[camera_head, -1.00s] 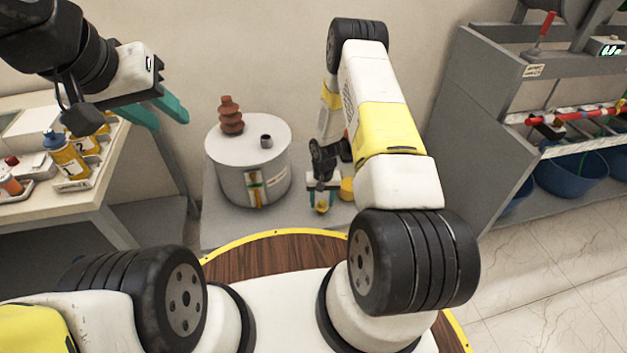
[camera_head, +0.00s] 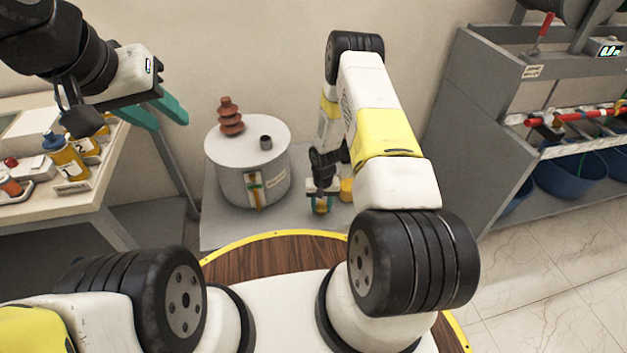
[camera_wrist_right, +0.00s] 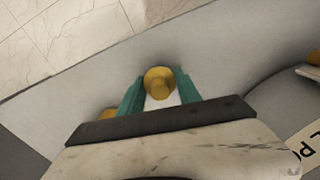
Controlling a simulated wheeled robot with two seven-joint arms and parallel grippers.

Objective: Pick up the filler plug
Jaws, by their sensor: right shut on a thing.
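The filler plug, a small round brass-yellow piece, sits between the teal fingers of my right gripper in the right wrist view (camera_wrist_right: 159,82). My right gripper (camera_wrist_right: 160,92) is shut on it. In the head view, my right gripper (camera_head: 321,203) is low over the grey platform, right of the transformer (camera_head: 235,187), and mostly hides the plug. I cannot tell whether the plug touches the platform. The transformer is a grey drum with a brown ribbed bushing (camera_head: 230,117) and a short dark filler neck (camera_head: 266,142) on its lid. My left gripper (camera_head: 160,108) is open and empty at upper left.
A yellow cylinder (camera_head: 347,190) stands just right of my right gripper. A bench at left (camera_head: 95,203) holds numbered bottles (camera_head: 63,157). A grey rack (camera_head: 480,110) with blue bins (camera_head: 570,172) stands at right. The platform's front strip (camera_head: 240,228) is clear.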

